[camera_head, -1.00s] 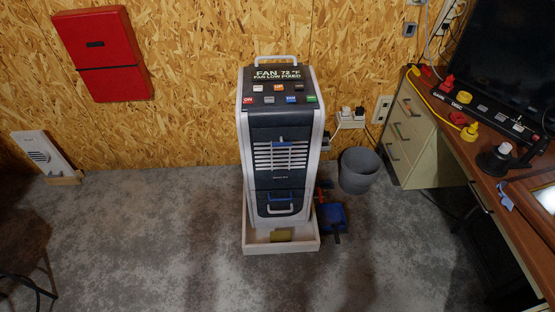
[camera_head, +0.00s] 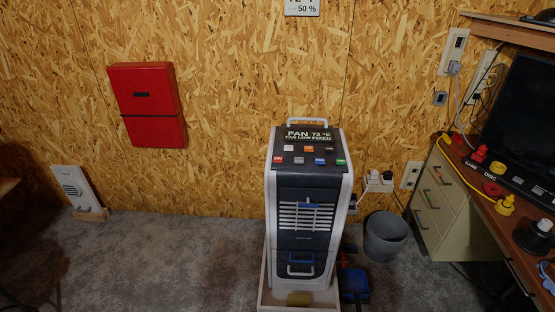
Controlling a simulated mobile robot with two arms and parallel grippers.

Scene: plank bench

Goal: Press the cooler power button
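The cooler (camera_head: 308,215) is a tall dark unit with white sides, standing upright in a shallow white tray (camera_head: 270,300) on the floor, right of centre. Its top panel (camera_head: 308,148) reads "FAN 72 °F, FAN LOW FIXED". Several coloured buttons sit on the panel: a red button (camera_head: 278,159) at the front left that appears labelled "ON", an orange one (camera_head: 308,149), a blue one (camera_head: 320,161) and a green one (camera_head: 341,162). Neither of my grippers is in view.
A grey bin (camera_head: 386,238) and a blue object (camera_head: 354,284) stand right of the cooler. A desk with drawers (camera_head: 437,195) and a black screen fills the right side. A red wall box (camera_head: 148,105) hangs left. Grey floor left of the cooler is clear.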

